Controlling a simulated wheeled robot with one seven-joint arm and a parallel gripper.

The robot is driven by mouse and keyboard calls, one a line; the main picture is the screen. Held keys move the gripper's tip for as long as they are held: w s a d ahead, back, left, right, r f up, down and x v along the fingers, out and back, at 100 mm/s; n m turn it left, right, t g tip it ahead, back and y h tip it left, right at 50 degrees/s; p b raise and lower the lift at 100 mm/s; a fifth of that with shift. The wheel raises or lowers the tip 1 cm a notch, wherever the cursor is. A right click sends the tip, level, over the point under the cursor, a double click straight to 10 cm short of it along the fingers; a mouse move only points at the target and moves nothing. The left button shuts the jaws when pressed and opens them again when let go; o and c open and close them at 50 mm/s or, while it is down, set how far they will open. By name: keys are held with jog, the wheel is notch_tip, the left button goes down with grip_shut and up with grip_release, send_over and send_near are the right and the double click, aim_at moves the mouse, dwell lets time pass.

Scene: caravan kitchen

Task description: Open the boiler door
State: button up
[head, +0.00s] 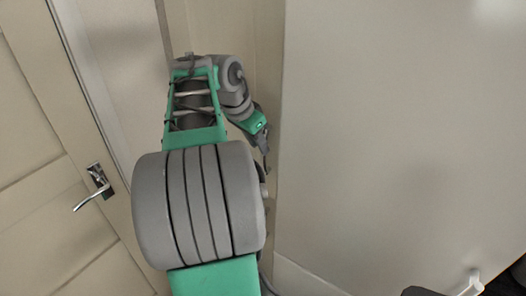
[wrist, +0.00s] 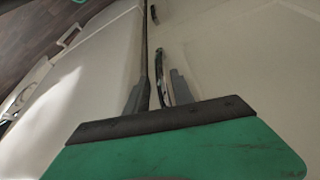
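My gripper (head: 264,155) is at the end of my arm in the head view, close to the vertical edge of a large beige panel. In the wrist view my gripper (wrist: 157,82) has its two grey fingers apart. A slim dark, shiny handle (wrist: 162,66) lies between them, nearer the right finger. I cannot tell whether a finger touches it. The handle is on a pale cabinet front (wrist: 225,55) beside a dark vertical seam. This front may be the boiler door; it looks shut. In the head view the handle is not clearly visible.
A cream panelled door (head: 30,150) with a silver lever handle (head: 97,188) stands at the left. The broad beige panel (head: 400,130) fills the right side. In the wrist view another dark fitting (wrist: 154,13) sits further along the seam, and dark wood-look flooring (wrist: 40,35) shows upper left.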

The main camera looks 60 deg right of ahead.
jog(key=x, duration=0.5)
jog(key=shift+d+f, duration=0.1)
grip_shut()
dwell(1.2)
